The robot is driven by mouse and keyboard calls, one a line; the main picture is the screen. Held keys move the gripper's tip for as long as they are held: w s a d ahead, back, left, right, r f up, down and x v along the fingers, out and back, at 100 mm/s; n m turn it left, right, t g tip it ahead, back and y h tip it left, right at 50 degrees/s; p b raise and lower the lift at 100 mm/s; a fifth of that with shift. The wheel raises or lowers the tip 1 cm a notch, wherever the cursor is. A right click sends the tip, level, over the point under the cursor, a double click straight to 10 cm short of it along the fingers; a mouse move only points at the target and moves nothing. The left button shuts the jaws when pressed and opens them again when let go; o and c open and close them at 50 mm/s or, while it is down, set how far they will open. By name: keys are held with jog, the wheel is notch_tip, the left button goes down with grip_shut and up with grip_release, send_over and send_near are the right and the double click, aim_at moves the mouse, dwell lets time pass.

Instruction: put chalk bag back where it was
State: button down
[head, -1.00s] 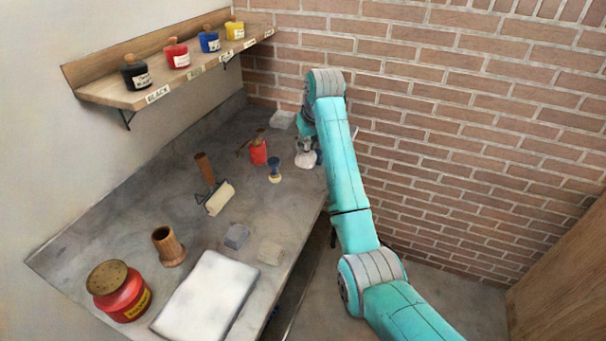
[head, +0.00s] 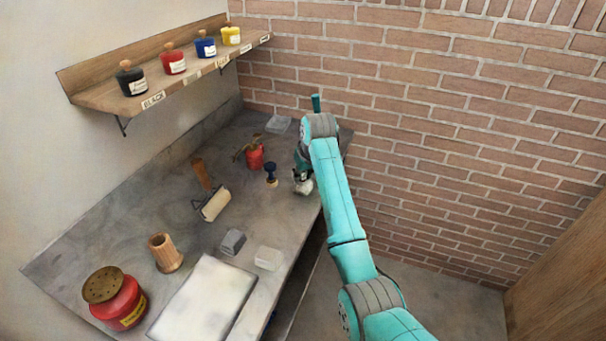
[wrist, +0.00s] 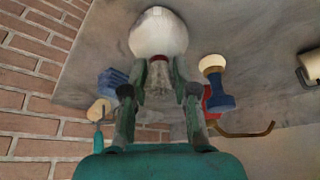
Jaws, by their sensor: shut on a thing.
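The chalk bag (head: 304,187) is a small whitish pouch at the right edge of the grey bench, partly covered by my gripper (head: 302,176). In the wrist view the chalk bag (wrist: 158,32) is a rounded white bulge with a narrow neck. My gripper (wrist: 160,88) is shut on that neck, one finger on each side. I cannot tell whether the bag touches the bench top.
The blue stamp (head: 271,176) and red oil can (head: 254,156) stand just left of the bag. A brick wall (head: 440,140) rises beyond.

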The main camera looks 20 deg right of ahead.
jog(key=shift+f, duration=0.1)
jog(key=c, duration=0.9)
grip_release()
jog(key=v, duration=1.2)
